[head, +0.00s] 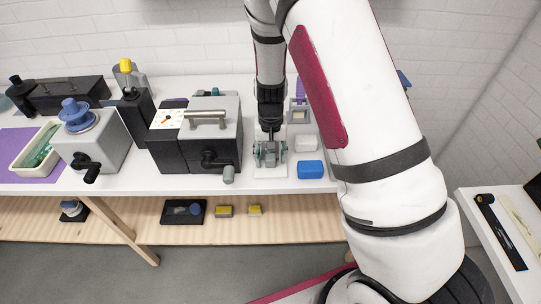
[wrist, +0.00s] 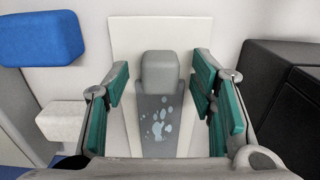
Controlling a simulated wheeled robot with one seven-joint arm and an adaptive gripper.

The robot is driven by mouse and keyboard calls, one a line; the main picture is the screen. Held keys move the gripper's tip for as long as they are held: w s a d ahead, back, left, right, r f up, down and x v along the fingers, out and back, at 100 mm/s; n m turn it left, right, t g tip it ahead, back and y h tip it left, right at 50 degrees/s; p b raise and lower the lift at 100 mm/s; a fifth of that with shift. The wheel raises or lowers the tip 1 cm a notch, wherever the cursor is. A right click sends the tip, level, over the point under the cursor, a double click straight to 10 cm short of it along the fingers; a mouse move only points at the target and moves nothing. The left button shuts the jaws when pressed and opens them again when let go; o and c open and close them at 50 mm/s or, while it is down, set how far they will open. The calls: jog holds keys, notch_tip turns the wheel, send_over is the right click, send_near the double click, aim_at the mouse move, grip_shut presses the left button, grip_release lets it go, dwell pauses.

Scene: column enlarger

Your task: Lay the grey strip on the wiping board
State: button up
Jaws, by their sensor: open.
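In the wrist view the grey strip (wrist: 158,122) lies lengthwise over a pale board (wrist: 120,45), which I take to be the wiping board. The strip has light wet-looking spots and a raised grey block (wrist: 159,72) at its far end. My gripper (wrist: 162,95) is open, with green-padded fingers to the left and right of the strip, apart from it. I cannot tell whether the strip touches the board. In the head view my gripper (head: 270,155) points down at the bench's front edge and hides most of the strip and board.
A blue block (head: 310,170) and a white block (head: 306,143) stand right of my gripper. A dark grey cranked box (head: 195,145) stands close on its left. Farther left are another cranked box (head: 95,145) and a tray (head: 28,160) on a purple mat (head: 62,180).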

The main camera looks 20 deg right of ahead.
jog(key=shift+r+p, duration=1.15)
jog(key=shift+r, duration=2.85)
notch_tip(320, 180, up, 12)
jog(key=s+r+n+t+y+b, duration=0.1)
jog(key=s+r+n+t, duration=0.15)
jog(key=s+r, duration=1)
jog(key=s+r+n+t+h, duration=0.1)
jog(key=s+r+t, duration=0.1)
jog(key=s, duration=1)
jog(key=shift+s+t+b, duration=0.25)
jog(key=shift+t+b, duration=0.15)
jog(key=shift+t, duration=0.15)
